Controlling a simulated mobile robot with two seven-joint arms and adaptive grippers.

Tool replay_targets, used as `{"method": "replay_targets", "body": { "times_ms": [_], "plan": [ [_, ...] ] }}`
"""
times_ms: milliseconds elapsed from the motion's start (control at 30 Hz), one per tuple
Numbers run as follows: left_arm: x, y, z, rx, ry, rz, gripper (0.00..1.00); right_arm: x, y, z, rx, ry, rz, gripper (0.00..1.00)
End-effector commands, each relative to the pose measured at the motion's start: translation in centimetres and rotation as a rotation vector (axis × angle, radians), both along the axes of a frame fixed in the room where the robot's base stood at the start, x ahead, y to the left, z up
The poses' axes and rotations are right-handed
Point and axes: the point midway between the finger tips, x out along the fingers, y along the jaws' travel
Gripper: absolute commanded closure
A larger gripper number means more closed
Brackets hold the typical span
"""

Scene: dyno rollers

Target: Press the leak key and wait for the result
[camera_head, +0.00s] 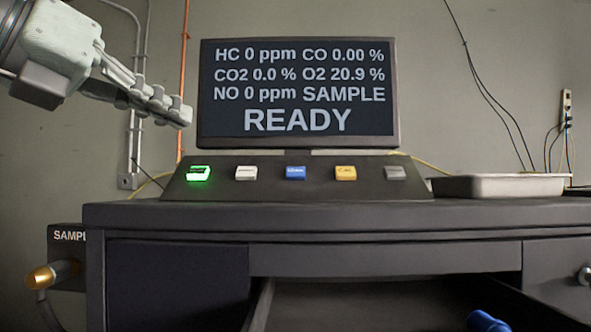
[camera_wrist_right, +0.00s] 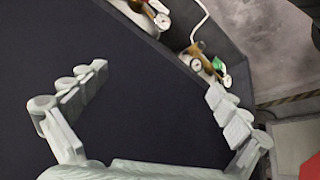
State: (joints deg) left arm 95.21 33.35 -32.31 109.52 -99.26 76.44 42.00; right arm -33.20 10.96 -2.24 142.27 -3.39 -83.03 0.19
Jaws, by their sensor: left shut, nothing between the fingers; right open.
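A dark sloped console (camera_head: 320,180) on the cabinet top carries a row of keys: a lit green key (camera_head: 198,173), a white key (camera_head: 246,172), a blue key (camera_head: 295,172), a yellow key (camera_head: 345,173) and a grey key (camera_head: 395,172). Their labels are too small to read, so I cannot tell which is the leak key. The screen (camera_head: 298,95) above reads READY, with SAMPLE and gas values. My left gripper (camera_head: 183,112) is shut and empty, above the green key and apart from it, by the screen's left edge. My right gripper (camera_wrist_right: 158,80) is open and empty in the wrist view.
A metal tray (camera_head: 500,186) stands right of the console. A drawer (camera_head: 370,305) below is open, with a blue object (camera_head: 487,321) at its right. A SAMPLE port (camera_head: 55,273) is at the left. Gauges (camera_wrist_right: 196,63) show in the right wrist view.

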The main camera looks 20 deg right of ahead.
Motion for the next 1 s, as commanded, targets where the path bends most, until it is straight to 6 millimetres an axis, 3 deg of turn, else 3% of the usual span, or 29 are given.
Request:
{"method": "replay_targets", "body": {
  "times_ms": [67, 767, 1000],
  "plan": [
    [0.0, 0.0, 0.0, 0.0, 0.0, 0.0, 1.0, 0.0, 0.0, 0.0, 0.0, 0.0, 0.0, 0.12],
    [0.0, 0.0, 0.0, 0.0, 0.0, 0.0, 1.0, 0.0, 0.0, 0.0, 0.0, 0.0, 0.0, 0.99],
    [0.0, 0.0, 0.0, 0.0, 0.0, 0.0, 1.0, 0.0, 0.0, 0.0, 0.0, 0.0, 0.0, 1.0]
  ]
}}
